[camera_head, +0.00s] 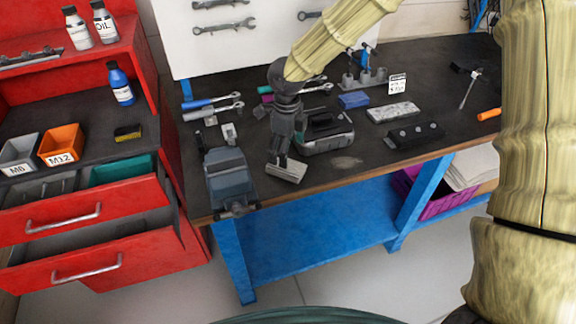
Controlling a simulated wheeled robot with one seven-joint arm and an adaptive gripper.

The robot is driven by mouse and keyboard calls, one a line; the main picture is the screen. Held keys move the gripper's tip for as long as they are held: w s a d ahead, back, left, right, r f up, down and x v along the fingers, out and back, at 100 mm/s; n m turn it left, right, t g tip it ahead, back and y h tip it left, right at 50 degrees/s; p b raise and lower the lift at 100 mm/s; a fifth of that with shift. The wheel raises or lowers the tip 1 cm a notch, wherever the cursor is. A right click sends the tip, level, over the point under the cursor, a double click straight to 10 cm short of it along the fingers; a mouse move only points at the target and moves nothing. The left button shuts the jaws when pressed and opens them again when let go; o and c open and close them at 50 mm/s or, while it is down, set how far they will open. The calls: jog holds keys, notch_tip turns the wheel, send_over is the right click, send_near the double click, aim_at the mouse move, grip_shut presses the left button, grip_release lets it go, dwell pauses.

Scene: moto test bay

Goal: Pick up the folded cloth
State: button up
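A small light-grey, flat, layered piece (288,174) that looks like the folded cloth is near the front edge of the dark workbench top (330,180). My gripper (277,163) points down over it, and its fingertips meet the piece's upper left side in the picture. I cannot tell whether the fingers are closed on it or whether it is clear of the bench. A speckled grey-white flat slab (393,112) lies farther back to the right.
A bench vise (230,178) stands close left of my gripper. A grey-green case (327,135) is close right. A dark block with round knobs (415,135) and a blue block (353,99) lie beyond. A red drawer cabinet (85,215) with open drawers stands left.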

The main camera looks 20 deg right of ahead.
jog(key=shift+w+a+f, duration=0.2)
jog(key=shift+f, duration=0.3)
jog(key=shift+w+a+f, duration=0.2)
jog(key=shift+f, duration=0.3)
jog(key=shift+s+d+f+p, duration=0.25)
jog(key=shift+d+f+p, duration=0.1)
jog(key=shift+f+p, duration=0.2)
jog(key=f, duration=0.2)
jog(key=f+p, duration=0.1)
jog(key=shift+w+a, duration=0.15)
jog(key=shift+w, duration=0.1)
jog(key=shift+s+f, duration=0.1)
jog(key=shift+f, duration=0.4)
jog(key=shift+f, duration=0.1)
jog(key=c, duration=1.1)
